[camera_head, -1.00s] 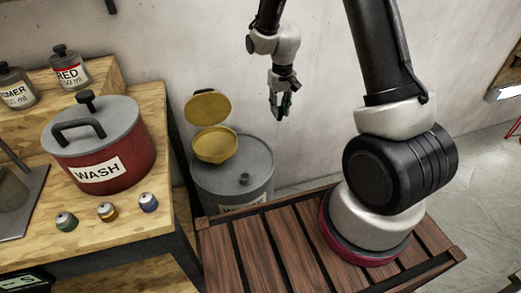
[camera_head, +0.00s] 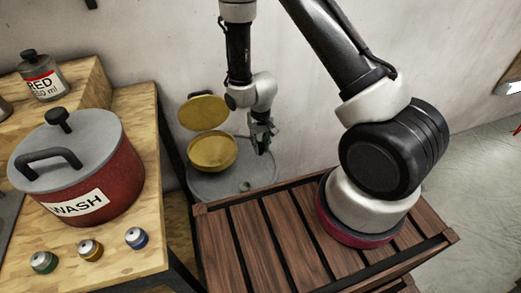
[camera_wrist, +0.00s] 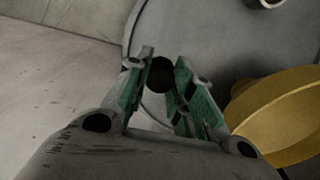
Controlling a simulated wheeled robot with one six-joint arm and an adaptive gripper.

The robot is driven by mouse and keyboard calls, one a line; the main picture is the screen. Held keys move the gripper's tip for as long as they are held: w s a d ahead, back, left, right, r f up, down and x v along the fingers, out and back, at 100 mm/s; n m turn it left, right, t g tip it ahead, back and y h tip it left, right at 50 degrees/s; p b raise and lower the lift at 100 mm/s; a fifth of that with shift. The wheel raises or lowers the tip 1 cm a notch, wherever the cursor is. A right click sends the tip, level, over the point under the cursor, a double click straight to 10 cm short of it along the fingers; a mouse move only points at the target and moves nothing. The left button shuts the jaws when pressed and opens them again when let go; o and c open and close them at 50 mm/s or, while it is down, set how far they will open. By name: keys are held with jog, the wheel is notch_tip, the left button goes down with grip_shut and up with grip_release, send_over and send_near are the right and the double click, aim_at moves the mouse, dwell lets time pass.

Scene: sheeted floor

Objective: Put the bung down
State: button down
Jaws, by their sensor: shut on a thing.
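The bung (camera_wrist: 160,74) is a small dark round piece, seen in the wrist view between the fingertips. My gripper (camera_wrist: 161,84) is shut on it with its green-padded fingers. In the head view my gripper (camera_head: 262,147) points down at the back right of the grey drum's top (camera_head: 222,184), beside the yellow funnel; the bung is too small to make out there. In the wrist view the drum top (camera_wrist: 215,45) lies below the fingers. I cannot tell how far above it the bung is.
A yellow funnel (camera_head: 212,152) with a raised lid (camera_head: 203,112) sits on the drum, close to my gripper. A small fitting (camera_head: 244,186) stands on the drum's front. Left is a wooden bench with a red WASH pot (camera_head: 110,190) and several small items.

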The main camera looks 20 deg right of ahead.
aim_at(261, 144)
jog(key=shift+f, duration=1.45)
jog(key=c, duration=1.2)
grip_release()
jog(key=shift+f, duration=0.15)
jog(key=shift+c, duration=0.2)
